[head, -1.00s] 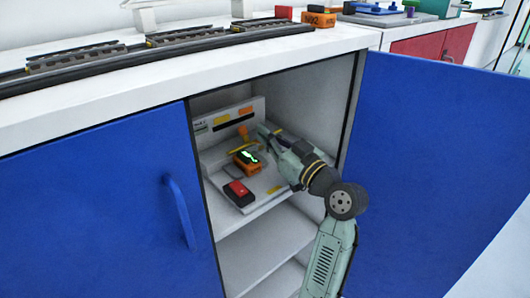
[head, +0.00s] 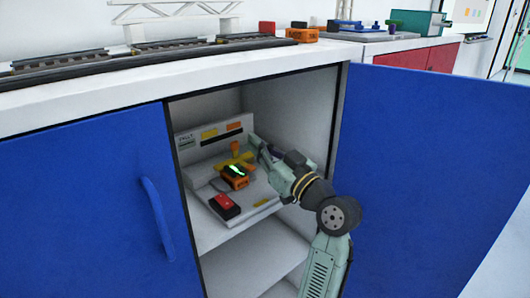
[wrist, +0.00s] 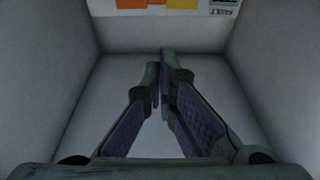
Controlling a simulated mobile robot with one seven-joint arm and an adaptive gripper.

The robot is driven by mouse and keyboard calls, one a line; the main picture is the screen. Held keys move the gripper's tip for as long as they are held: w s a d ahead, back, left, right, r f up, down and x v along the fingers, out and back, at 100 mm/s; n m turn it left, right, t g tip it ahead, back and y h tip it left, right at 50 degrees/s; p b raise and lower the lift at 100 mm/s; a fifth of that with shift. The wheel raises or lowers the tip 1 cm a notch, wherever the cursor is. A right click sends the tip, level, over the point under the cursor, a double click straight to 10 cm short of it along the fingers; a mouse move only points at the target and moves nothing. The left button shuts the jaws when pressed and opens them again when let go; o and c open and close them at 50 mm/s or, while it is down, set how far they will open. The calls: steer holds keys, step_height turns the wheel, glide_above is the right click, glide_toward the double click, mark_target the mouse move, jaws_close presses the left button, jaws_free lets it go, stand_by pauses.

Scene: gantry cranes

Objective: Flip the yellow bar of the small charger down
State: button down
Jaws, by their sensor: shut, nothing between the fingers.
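I cannot tell the bar's exact tilt. My gripper (head: 257,146) is inside the cabinet, to the right of the knob and behind the charger, near the back panel. In the wrist view my gripper (wrist: 161,62) has its fingers together at the tips, with nothing between them. The charger and bar do not show in the wrist view.
A black-and-red device (head: 224,206) stands in front of the charger. A white labelled panel (head: 213,136) stands behind. The blue door (head: 440,170) is open to the right, and the left blue door (head: 85,200) borders the opening. The lower shelf (head: 255,262) is clear.

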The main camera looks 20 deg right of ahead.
steer(key=s+f+b, duration=0.1)
steer(key=f, duration=0.1)
steer(key=s+d+f+b, duration=0.1)
steer(key=s+f, duration=0.1)
steer(key=s+d+f+b, duration=0.1)
steer(key=s+f+b, duration=0.1)
steer(key=shift+s+d, duration=0.15)
steer(key=shift+s, duration=0.05)
steer(key=shift+s+d+f+b, duration=0.15)
steer(key=shift+s+f+b, duration=0.25)
steer(key=shift+s, duration=0.2)
steer(key=shift+r, duration=0.1)
